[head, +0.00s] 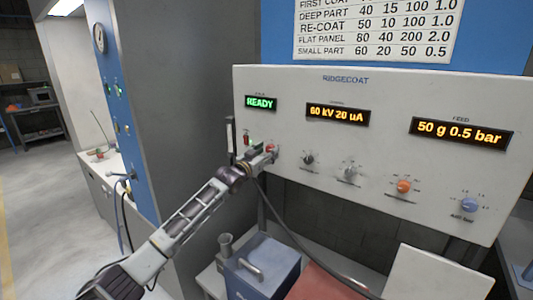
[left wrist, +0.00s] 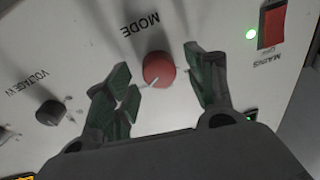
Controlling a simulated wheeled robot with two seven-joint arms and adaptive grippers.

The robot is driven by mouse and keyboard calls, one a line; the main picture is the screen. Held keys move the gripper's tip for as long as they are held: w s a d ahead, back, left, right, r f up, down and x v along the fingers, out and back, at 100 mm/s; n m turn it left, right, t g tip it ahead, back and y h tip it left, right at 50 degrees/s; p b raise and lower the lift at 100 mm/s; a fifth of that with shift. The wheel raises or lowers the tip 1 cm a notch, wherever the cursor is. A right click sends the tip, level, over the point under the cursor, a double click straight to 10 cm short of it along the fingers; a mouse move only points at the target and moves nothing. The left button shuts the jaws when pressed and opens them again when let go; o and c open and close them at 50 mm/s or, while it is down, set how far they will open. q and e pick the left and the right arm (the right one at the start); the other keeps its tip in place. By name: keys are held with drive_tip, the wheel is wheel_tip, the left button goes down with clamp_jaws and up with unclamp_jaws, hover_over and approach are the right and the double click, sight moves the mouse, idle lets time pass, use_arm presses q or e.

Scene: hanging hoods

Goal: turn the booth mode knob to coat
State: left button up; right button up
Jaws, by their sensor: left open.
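The mode knob is red and round on the pale RIDGECOAT panel (head: 385,130). In the left wrist view the mode knob (left wrist: 158,69) sits under the word MODE, with a white pointer mark toward its lower left edge. Its position labels cannot be read. My left gripper (left wrist: 157,77) is open, with one dark green finger on each side of the knob and gaps showing. In the head view my left gripper (head: 268,151) is at the panel's left side and partly covers the knob (head: 271,147). My right gripper is not in view.
The red mains switch (left wrist: 273,25) with a green lamp is close beside the knob. The dark voltage knob (left wrist: 50,112) is on the other side. Orange (head: 403,186) and blue (head: 469,205) knobs are farther right. A blue-grey box (head: 262,270) stands below the panel.

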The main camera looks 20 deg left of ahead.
use_arm(q)
drive_tip(key=shift+s, duration=0.15)
drive_tip(key=v, duration=1.1)
drive_tip(key=shift+s, duration=0.3)
idle(0.5)
drive_tip(key=shift+a, duration=0.15)
drive_tip(key=shift+f, duration=0.1)
